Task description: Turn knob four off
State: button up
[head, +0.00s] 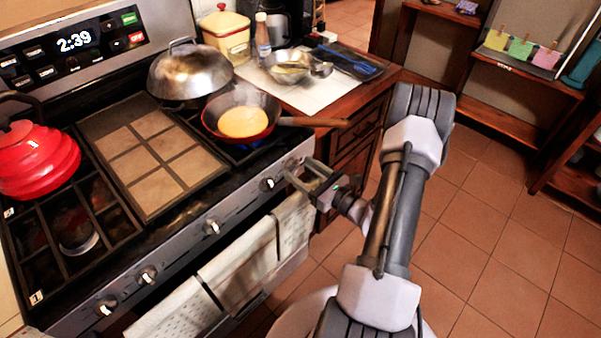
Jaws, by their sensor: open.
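A row of white-pointed knobs runs along the stove's front panel: one (106,307) at the near left, others (147,275) and (212,227) farther along, and one (267,184) toward the far right end. Their numbers are too small to read, so I cannot tell which is knob four. My gripper (296,174) is open at the far right end of the panel, just right of the last clearly visible knob. Its fingers partly hide the panel there, and I cannot tell whether they touch a knob.
A domed metal lid (188,75) and red kettle (36,160) are on the stove. Towels (240,268) hang below the knobs. Tiled floor (500,240) is open at right.

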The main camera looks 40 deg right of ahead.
jog(key=shift+w, duration=0.5)
jog(key=shift+a, duration=0.1)
jog(key=c, duration=1.4)
jog(key=shift+o, duration=0.2)
